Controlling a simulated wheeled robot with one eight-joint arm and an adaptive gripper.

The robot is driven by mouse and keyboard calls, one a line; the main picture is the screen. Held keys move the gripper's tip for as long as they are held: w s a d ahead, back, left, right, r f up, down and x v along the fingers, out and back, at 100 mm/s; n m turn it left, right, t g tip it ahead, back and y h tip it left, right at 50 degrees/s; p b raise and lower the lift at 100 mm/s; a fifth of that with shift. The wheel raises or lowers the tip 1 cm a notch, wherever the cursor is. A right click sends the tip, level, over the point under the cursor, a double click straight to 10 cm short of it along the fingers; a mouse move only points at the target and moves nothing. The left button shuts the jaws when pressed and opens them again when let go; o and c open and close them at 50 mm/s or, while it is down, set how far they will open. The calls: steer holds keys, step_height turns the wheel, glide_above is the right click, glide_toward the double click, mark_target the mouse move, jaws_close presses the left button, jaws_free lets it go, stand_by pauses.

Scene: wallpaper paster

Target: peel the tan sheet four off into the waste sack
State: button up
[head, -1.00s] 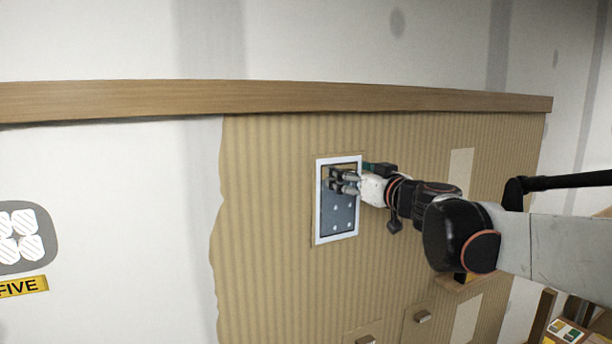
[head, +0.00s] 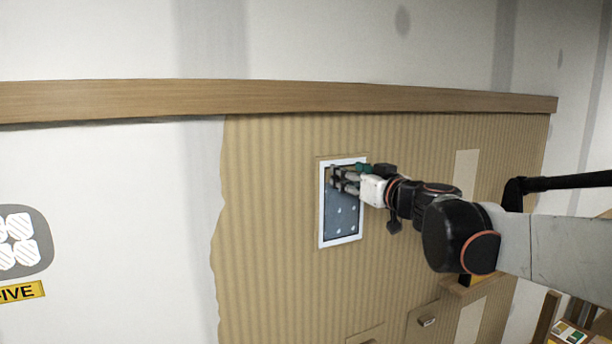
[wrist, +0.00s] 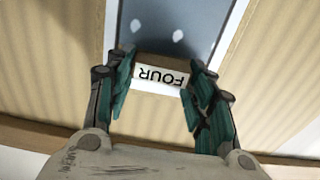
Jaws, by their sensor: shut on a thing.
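A small block marked FOUR (wrist: 161,76) shows in the wrist view, its label upside down. My gripper (wrist: 160,88) is shut on it, with a teal finger at each side. Behind the block is a blue-grey panel with pale spots and a white border (wrist: 231,35). In the head view this panel (head: 341,215) sits on tan ribbed wall covering (head: 270,210), inside a thin tan outline. My gripper (head: 345,180) is at the panel's upper part and hides some of it. I cannot tell where sheet four's edges run. No waste sack is in view.
A wooden rail (head: 280,98) runs along the wall above the covering. A yellow FIVE label (head: 20,291) is at the left. Another small block (head: 427,321) stands out from the covering below, near a paler strip (head: 468,320). Shelving with coloured items (head: 567,333) is at the lower right.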

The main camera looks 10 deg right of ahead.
steer(key=shift+v, duration=1.45)
steer(key=shift+s+d, duration=0.1)
steer(key=shift+s, duration=0.15)
steer(key=shift+p+v, duration=0.4)
steer(key=shift+v, duration=0.5)
steer(key=shift+s+d, duration=0.1)
